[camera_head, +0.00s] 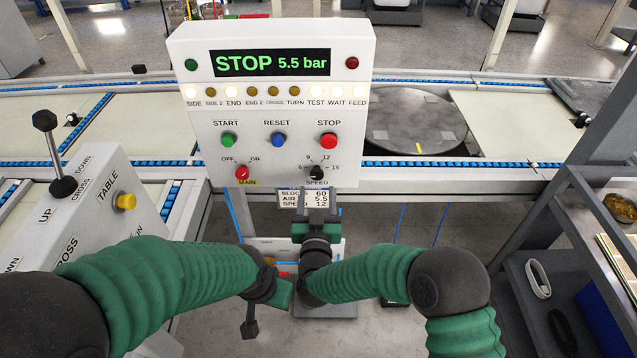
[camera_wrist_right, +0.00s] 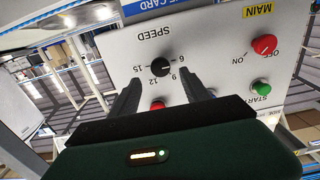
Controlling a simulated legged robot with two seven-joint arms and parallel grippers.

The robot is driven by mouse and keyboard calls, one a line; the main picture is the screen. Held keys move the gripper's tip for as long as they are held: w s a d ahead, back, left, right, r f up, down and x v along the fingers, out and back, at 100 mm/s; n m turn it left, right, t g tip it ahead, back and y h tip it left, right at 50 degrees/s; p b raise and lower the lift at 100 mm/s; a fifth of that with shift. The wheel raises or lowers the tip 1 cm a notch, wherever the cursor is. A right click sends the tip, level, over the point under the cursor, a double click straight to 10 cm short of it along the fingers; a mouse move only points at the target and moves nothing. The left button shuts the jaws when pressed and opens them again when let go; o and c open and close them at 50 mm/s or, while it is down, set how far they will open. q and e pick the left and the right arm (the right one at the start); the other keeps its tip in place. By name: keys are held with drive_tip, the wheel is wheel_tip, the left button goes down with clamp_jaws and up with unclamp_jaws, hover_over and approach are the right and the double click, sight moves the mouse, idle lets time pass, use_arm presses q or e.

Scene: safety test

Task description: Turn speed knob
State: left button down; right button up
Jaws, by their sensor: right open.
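The speed knob (camera_head: 317,172) is a small black knob at the lower right of the white control panel (camera_head: 210,135), with a scale from 6 to 15 around it. In the right wrist view the black knob (camera_wrist_right: 160,67) appears upside down, just beyond and between my fingertips. I cannot tell exactly where its pointer stands. My right gripper (camera_head: 318,212) is below the knob in the head view. In the wrist view my right gripper (camera_wrist_right: 162,82) is open and empty, its fingers apart. My left gripper (camera_head: 266,298) hangs lower left, its jaws unclear.
The panel display (camera_head: 270,63) reads STOP 5.5 bar. A red main knob (camera_head: 242,172) and START (camera_head: 229,139), RESET (camera_head: 278,139) and STOP (camera_head: 329,140) buttons are close by. A joystick box (camera_head: 100,190) stands left; a dark cart (camera_head: 545,265) stands right.

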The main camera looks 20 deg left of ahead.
sight(316, 176)
drive_tip(key=b+x, duration=0.1)
drive_tip(key=x, duration=0.4)
drive_tip(key=shift+a, duration=0.2)
drive_tip(key=shift+w+d, duration=0.15)
drive_tip(key=shift+w, duration=0.15)
drive_tip(key=shift+a, duration=0.2)
drive_tip(key=c, duration=0.7)
clamp_jaws()
